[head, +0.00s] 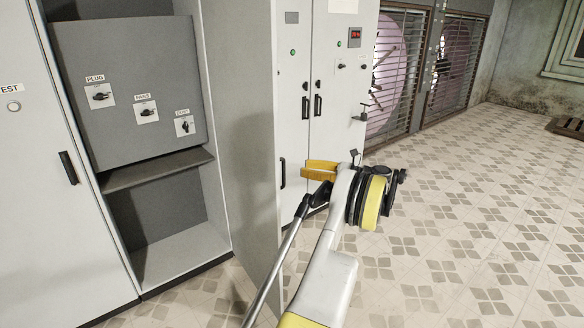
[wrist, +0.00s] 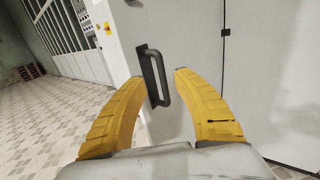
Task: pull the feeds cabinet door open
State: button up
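A grey cabinet door (head: 245,130) stands swung out beside an open cabinet, its broad face toward the head camera. A black handle (head: 283,172) juts past the door's right edge. In the wrist view the dark handle (wrist: 160,76) is upright on a pale panel, between the yellow fingertips in the picture. My gripper (head: 305,170) is to the right of the handle, fingers toward it. Its two fingers (wrist: 157,80) are spread apart and hold nothing. I cannot tell whether either finger touches the handle. No "feeds" label is readable.
The open cabinet holds a grey switch panel (head: 135,85) and a shelf (head: 157,168). A closed cabinet door (head: 60,220) is at the left. Tall cabinets (head: 335,75) and caged fans (head: 395,75) stand behind. The tiled floor (head: 480,220) at right is mostly clear.

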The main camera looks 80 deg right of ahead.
jog(key=shift+s+a, duration=0.15)
jog(key=shift+s, duration=0.7)
jog(key=shift+s+a, duration=0.1)
jog(key=shift+s, duration=0.7)
